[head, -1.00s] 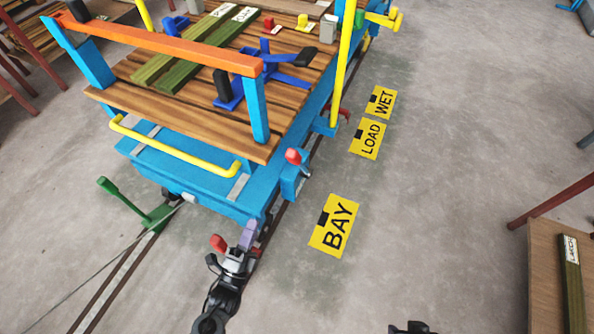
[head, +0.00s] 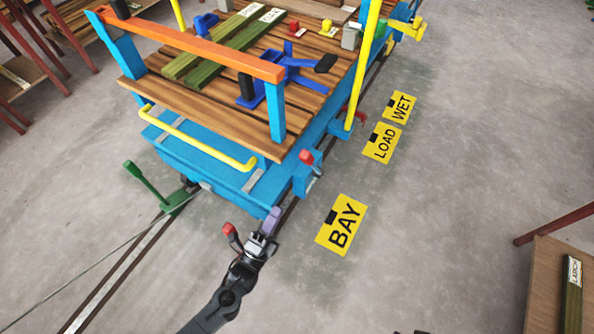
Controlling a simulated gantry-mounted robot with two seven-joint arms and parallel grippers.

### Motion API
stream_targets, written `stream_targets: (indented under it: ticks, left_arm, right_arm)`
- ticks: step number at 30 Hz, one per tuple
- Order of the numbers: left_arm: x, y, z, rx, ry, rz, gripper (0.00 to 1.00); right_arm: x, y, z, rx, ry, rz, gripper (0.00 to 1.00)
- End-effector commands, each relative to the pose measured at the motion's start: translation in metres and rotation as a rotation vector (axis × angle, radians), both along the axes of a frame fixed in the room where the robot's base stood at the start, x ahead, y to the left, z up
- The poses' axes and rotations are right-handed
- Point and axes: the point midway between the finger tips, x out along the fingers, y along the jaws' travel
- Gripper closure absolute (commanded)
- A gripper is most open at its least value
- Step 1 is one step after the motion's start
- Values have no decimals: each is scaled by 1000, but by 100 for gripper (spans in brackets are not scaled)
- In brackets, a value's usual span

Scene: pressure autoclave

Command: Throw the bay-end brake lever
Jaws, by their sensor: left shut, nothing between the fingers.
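The blue trolley (head: 222,178) stands on rails, its near end toward me. The BAY floor sign (head: 342,225) lies to the right of that end. A red-tipped lever (head: 307,157) stands at the trolley's near right corner. A second red-tipped handle (head: 229,230) on a dark stem is close beside my left gripper (head: 268,236), on its left. I cannot tell which of the two is the bay-end brake lever. My left gripper is shut and empty, just below the near corner. A purple piece (head: 271,219) shows at its tips; contact is unclear. My right gripper is out of view.
A green lever (head: 143,181) stands by the rail on the left, and a cable runs from the trolley to the lower left. A yellow rail (head: 200,140) crosses the trolley's end. Floor right of the BAY sign is clear up to a wooden table (head: 543,290).

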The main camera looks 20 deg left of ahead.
Motion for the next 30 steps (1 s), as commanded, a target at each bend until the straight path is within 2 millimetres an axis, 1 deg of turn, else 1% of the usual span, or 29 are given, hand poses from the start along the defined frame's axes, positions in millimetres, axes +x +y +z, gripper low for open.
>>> stream_targets:
  ticks: [5, 15, 21, 25, 30]
  left_arm:
    - [18, -2, 7, -1, -3, 1, 100]
    - [73, -9, 32, -2, -5, 0, 100]
    - [101, -12, 45, -1, -4, 1, 100]
    - [113, -14, 51, -1, -2, 1, 100]
    - [121, -15, 56, -1, -2, 0, 100]
  right_arm:
    - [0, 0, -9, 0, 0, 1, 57]
    - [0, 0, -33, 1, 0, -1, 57]
    - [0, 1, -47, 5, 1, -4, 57]
    - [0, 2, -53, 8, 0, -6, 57]
    - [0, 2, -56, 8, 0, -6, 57]
